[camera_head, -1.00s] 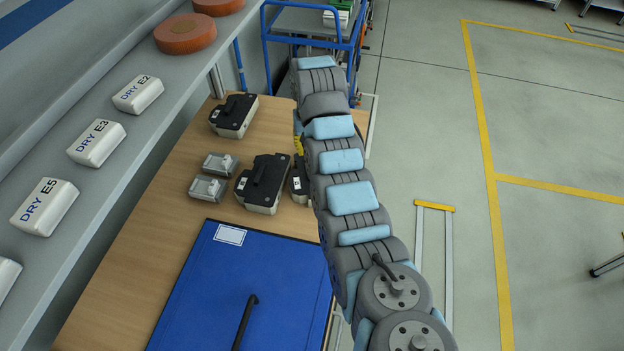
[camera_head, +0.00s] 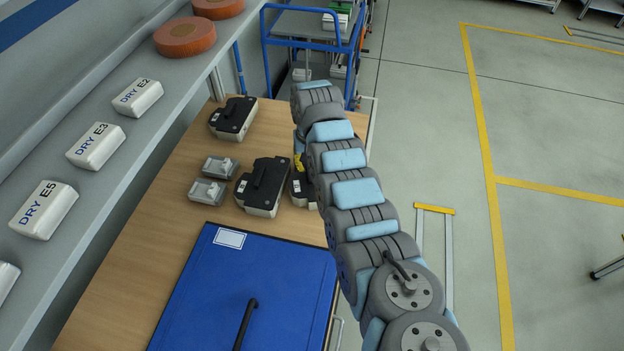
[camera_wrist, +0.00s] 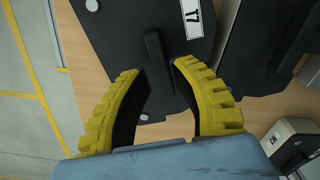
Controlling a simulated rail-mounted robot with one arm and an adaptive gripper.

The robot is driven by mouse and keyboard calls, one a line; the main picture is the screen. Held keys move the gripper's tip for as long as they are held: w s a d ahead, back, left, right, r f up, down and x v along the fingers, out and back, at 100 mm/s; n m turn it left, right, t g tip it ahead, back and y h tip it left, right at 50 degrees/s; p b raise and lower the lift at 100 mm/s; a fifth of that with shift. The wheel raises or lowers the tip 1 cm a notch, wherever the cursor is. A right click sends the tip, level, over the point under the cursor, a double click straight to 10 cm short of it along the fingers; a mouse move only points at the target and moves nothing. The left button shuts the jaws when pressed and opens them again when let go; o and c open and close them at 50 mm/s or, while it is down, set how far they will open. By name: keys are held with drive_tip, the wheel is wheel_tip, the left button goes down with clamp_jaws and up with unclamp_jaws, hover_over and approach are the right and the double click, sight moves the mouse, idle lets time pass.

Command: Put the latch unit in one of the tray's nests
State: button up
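My gripper (camera_wrist: 157,72) is open in the wrist view, its yellow fingers apart on either side of a raised black bar. The bar belongs to a black-topped unit marked T7 (camera_wrist: 194,45). I cannot tell how deep the fingers reach or whether they touch it. In the head view a black-and-cream unit (camera_head: 300,194) is partly hidden by my arm, beside a similar unit (camera_head: 263,187). Two small grey fittings (camera_head: 207,192) lie left of them. I cannot tell which is the latch unit. No nests are visible.
A blue panel (camera_head: 230,290) with a black handle covers the near part of the wooden table (camera_head: 165,195). Another black-and-cream unit (camera_head: 234,118) stands farther back. A grey shelf (camera_head: 110,170) with white DRY blocks runs along the left. A blue cart (camera_head: 315,40) stands behind.

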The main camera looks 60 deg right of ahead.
drive_tip(key=shift+w+d+f+b, duration=0.1)
drive_tip(key=shift+f+b, duration=0.3)
drive_tip(key=shift+f, duration=1.25)
clamp_jaws()
